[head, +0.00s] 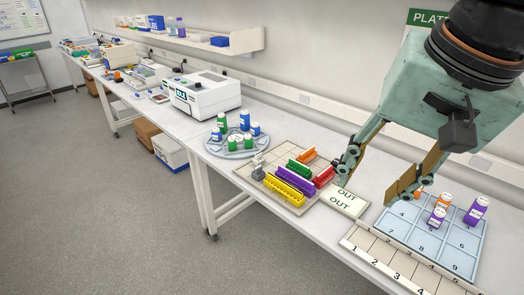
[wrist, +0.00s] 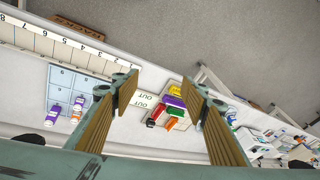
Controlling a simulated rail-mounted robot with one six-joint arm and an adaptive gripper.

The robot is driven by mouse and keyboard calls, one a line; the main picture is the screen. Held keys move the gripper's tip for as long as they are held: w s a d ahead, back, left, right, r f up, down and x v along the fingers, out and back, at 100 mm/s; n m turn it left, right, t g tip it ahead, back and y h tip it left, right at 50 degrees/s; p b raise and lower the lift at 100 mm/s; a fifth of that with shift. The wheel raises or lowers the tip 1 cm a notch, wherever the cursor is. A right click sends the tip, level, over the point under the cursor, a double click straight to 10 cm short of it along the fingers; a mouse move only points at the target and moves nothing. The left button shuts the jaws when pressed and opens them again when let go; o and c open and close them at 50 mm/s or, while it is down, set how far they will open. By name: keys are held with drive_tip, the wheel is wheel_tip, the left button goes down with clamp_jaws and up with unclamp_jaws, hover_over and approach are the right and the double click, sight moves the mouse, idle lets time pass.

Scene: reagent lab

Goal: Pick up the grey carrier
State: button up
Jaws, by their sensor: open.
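The grey carrier (head: 258,169) is a small grey piece at the left end of a beige sectioned tray (head: 271,157) in the head view. The tray also bears yellow (head: 284,192), purple (head: 295,181), green (head: 299,168), red (head: 324,176) and orange (head: 308,155) carriers. My gripper (head: 370,186) is open and empty, to the right of the tray and above the bench. In the wrist view, the coloured carriers show between and beyond the fingers of my gripper (wrist: 160,92). I cannot make out the grey carrier there; a finger may hide it.
A white OUT card (head: 346,200) lies right of the tray. A blue numbered grid (head: 408,237) with orange- and purple-labelled bottles is below my gripper, beside a numbered strip (head: 385,267). A round rack of bottles (head: 215,147) and a white instrument (head: 205,95) stand left of the tray.

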drive_tip(key=w+a+f+m+y+p, duration=0.1)
drive_tip(key=w+a+f+m, duration=0.2)
drive_tip(key=w, duration=0.6)
drive_tip(key=w+a+m+p, duration=0.1)
drive_tip(key=w+a+m, duration=0.25)
drive_tip(key=w, duration=0.45)
drive_tip(key=w+a+f+m+y+p, duration=0.1)
drive_tip(key=w+a+f+m, duration=0.2)
drive_tip(key=w, duration=0.6)
drive_tip(key=w+a+f+m+p, duration=0.1)
drive_tip(key=w+a+f+m, duration=0.3)
drive_tip(key=w+f, duration=0.5)
drive_tip(key=w+a+f+m+p, duration=0.2)
drive_tip(key=w+a+f+m, duration=0.2)
drive_tip(key=w+f+m, duration=0.4)
drive_tip(key=shift+w+f+m+g, duration=0.3)
drive_tip(key=shift+w+f+m, duration=0.05)
drive_tip(key=shift+w, duration=1.35)
drive_tip(key=shift+a+f, duration=0.1)
hover_over(260, 167)
drive_tip(key=s+d, duration=0.1)
drive_tip(key=s, duration=0.1)
drive_tip(key=f, duration=0.6)
drive_tip(key=shift+w+d+f+b, duration=0.2)
drive_tip(key=shift+w+f+b, duration=0.05)
drive_tip(key=shift+f+b, duration=0.1)
drive_tip(key=shift+w+a+f, duration=0.15)
drive_tip(key=shift+a+f, duration=0.05)
drive_tip(key=shift+f, duration=0.3)
drive_tip(key=shift+f, duration=0.1)
